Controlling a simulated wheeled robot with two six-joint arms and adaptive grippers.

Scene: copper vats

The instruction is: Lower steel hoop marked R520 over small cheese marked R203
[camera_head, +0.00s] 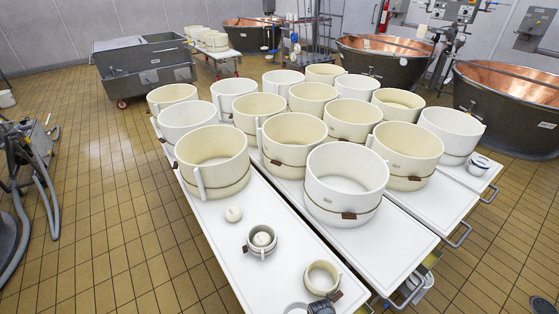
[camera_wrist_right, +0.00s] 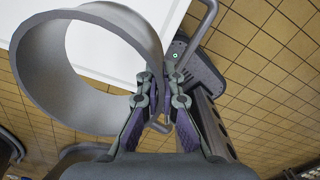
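My right gripper (camera_wrist_right: 160,78) is shut on the wall of a plain grey steel hoop (camera_wrist_right: 88,108), which fills the left of the right wrist view. In the head view only the top of this hoop (camera_head: 296,309) shows at the bottom edge, beside the dark tip of my right gripper (camera_head: 320,307). A small bare white cheese (camera_head: 233,214) lies on the near white table (camera_head: 222,262). A second small cheese (camera_head: 262,239) sits inside a grey hoop (camera_head: 250,247). No mark R520 or R203 is legible. My left gripper is not in view.
A small cream hoop (camera_head: 322,279) stands near the table's front edge, close to the held hoop. Several large hoops and moulds, such as a white one (camera_head: 346,190) and a cream one (camera_head: 213,163), crowd the tables behind. Copper vats (camera_head: 508,103) stand farther back.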

